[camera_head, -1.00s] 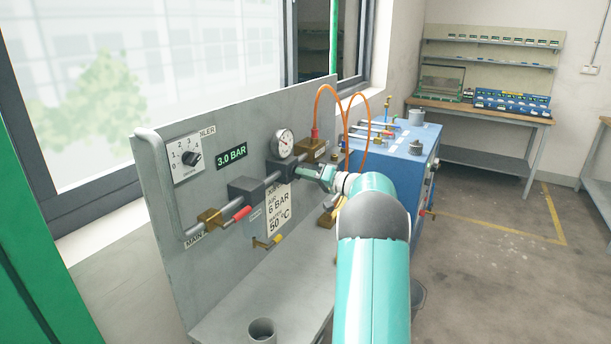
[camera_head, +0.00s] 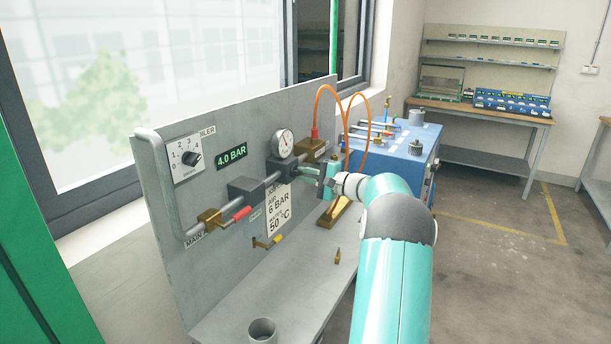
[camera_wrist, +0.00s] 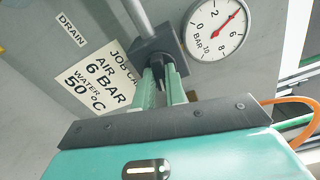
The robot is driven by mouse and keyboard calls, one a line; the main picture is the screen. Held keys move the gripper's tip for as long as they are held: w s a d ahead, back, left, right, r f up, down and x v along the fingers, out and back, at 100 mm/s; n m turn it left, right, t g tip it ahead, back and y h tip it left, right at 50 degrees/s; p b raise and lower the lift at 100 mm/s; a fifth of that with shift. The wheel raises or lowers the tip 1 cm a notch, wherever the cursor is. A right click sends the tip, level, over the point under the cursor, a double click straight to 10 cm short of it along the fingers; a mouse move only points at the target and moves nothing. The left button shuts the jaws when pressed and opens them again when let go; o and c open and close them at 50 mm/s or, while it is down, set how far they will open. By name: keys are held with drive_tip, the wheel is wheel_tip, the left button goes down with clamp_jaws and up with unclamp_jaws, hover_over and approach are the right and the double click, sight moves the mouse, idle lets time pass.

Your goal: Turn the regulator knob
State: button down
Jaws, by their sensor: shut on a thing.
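The regulator (camera_head: 281,167) is a dark block on the pipe below a round gauge (camera_head: 282,143). In the wrist view the regulator block (camera_wrist: 156,42) is close, and its small dark knob (camera_wrist: 158,68) sits between my fingers, mostly hidden by them. My gripper (camera_head: 297,174), with green fingers also in the wrist view (camera_wrist: 161,82), is shut on the knob. The gauge in the wrist view (camera_wrist: 216,28) has a red needle pointing to the upper right. A display (camera_head: 232,156) reads 4.0 BAR. A job card (camera_head: 278,208) reads air 6 bar, water 50 °C.
A blue machine (camera_head: 400,150) stands behind. A grey cup (camera_head: 262,331) stands on the bench.

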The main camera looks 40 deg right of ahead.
drive_tip(key=m, duration=0.5)
drive_tip(key=shift+s+m, duration=0.1)
drive_tip(key=shift+m, duration=0.2)
drive_tip(key=m, duration=0.5)
idle(0.4)
drive_tip(key=c, duration=1.5)
unclamp_jaws()
drive_tip(key=shift+c, duration=0.2)
drive_tip(key=shift+o, duration=0.5)
drive_tip(key=v, duration=1.3)
drive_tip(key=shift+s, duration=0.35)
drive_tip(key=shift+d, duration=0.1)
